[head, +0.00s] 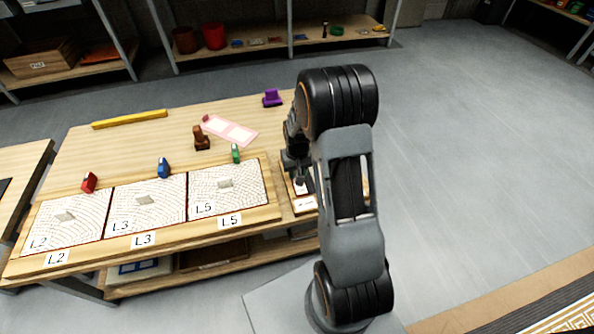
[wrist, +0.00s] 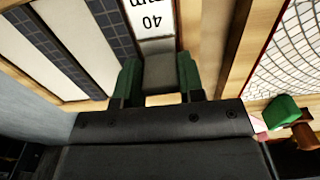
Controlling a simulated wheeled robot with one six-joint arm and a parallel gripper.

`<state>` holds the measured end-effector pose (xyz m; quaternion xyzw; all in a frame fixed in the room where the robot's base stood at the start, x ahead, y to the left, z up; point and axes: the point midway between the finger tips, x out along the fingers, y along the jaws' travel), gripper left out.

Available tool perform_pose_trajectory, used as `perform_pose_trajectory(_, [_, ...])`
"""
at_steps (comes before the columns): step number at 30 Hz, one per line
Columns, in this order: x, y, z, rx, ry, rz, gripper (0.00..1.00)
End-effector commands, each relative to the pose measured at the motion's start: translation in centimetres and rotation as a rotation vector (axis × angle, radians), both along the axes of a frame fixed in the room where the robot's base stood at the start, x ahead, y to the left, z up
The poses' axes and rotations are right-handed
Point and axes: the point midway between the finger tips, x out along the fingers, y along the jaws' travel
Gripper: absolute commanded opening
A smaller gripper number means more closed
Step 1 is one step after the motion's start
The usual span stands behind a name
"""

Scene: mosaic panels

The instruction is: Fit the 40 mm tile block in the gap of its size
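A grey tile block (wrist: 160,73) is between the green-padded fingers of my gripper (wrist: 160,82) in the wrist view. Both pads appear to touch its sides. It is at a "40 mm" label (wrist: 152,18) in a wooden tray (wrist: 238,45). In the head view my gripper (head: 300,178) is over the tray (head: 306,206) at the bench's right end, and my arm hides much of it. Three mosaic panels, L2 (head: 85,215), L3 (head: 165,190) and L5 (head: 245,192), each have a small plain grey patch near the middle. The patch sizes cannot be compared reliably.
Behind the panels stand red (head: 89,182), blue (head: 163,168) and green (head: 235,153) pieces. A brown piece (head: 201,140), pink sheet (head: 232,131), yellow bar (head: 130,119) and purple piece (head: 271,98) lie farther back. The bench's back left is mostly clear.

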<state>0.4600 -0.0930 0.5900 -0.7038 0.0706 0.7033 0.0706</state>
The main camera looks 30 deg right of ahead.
Motion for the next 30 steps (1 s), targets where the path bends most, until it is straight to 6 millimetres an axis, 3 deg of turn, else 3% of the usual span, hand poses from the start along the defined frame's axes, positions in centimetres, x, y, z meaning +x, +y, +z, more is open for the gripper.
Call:
perform_pose_trajectory(9, [0.0, 0.0, 0.0, 0.0, 0.0, 0.0, 0.65])
perform_pose_trajectory(18, [0.0, 0.0, 0.5, 0.0, -0.001, 0.0, 0.65])
perform_pose_trajectory(23, [0.1, 0.0, 2.8, -0.001, -0.004, 0.0, 0.65])
perform_pose_trajectory(30, [0.1, 0.0, 7.9, -0.001, -0.005, 0.0, 0.65])
